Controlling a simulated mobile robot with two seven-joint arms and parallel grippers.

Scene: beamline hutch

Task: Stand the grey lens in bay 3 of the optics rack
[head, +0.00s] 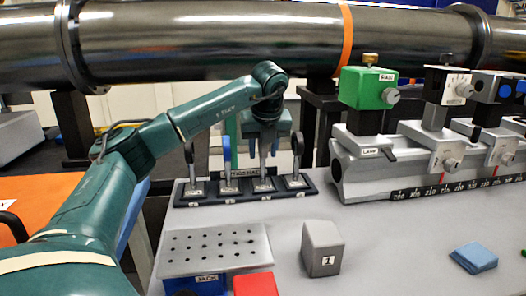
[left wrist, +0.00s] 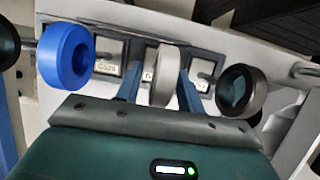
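The optics rack (head: 246,193) is a dark base with bays in a row on the bench. The grey lens (left wrist: 163,76) is seen nearly edge-on in the left wrist view, upright at the third bay from the left. In the head view its post (head: 262,172) shows below my left gripper (head: 263,150), which hides most of the lens. In the left wrist view the two fingers of my left gripper (left wrist: 158,92) stand apart on either side of the lens, with a gap visible on its left. My right gripper is not in view.
A blue lens (left wrist: 66,55) stands left of the grey one and a dark-ringed lens (left wrist: 241,90) right, both close. A black lens (head: 188,153) stands far left. A perforated plate (head: 215,250), grey block (head: 322,248) and rail (head: 385,175) surround open bench.

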